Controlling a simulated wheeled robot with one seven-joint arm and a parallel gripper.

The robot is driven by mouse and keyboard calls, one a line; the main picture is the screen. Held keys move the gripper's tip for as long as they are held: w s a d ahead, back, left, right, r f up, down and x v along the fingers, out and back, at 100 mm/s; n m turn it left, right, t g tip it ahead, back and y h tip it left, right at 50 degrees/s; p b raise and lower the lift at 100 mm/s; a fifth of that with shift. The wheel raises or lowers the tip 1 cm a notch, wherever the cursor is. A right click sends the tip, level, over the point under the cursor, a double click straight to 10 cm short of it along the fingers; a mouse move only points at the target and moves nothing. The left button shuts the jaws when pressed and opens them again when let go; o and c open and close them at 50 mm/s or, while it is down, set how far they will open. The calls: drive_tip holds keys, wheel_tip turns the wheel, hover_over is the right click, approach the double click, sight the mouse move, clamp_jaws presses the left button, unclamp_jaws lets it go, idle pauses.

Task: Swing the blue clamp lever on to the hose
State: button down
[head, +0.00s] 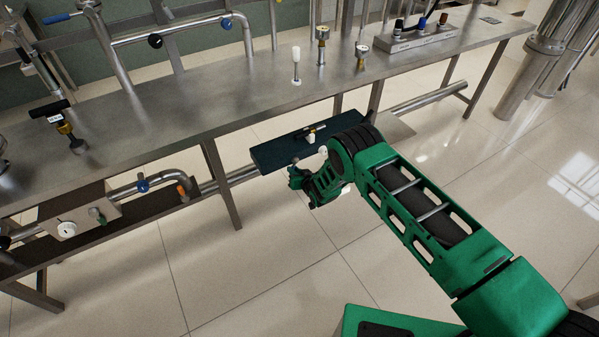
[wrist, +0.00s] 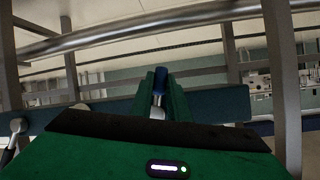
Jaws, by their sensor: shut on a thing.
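My gripper (wrist: 160,88) shows its two green fingers in the wrist view, shut on the blue clamp lever (wrist: 160,73). Only the lever's blue end shows between the fingers, with a pale metal part (wrist: 156,112) just below it. In the head view my gripper (head: 298,179) is low at the front edge of a dark blue shelf (head: 275,156), and the lever is hidden there. I cannot make out the hose for certain in either view.
A small fitting with a white knob (head: 311,138) stands on the shelf. The steel bench (head: 185,105) with valves and gauges is behind and above it. A horizontal pipe (wrist: 130,35) and bench legs are close in the wrist view. Tiled floor in front is clear.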

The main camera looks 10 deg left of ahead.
drive_tip(key=c, duration=1.7)
unclamp_jaws()
drive_tip(key=shift+d, duration=0.3)
drive_tip(key=shift+a, duration=0.15)
drive_tip(key=shift+s, duration=0.1)
drive_tip(key=v, duration=1)
drive_tip(key=shift+s+d, duration=0.2)
drive_tip(key=shift+d, duration=0.05)
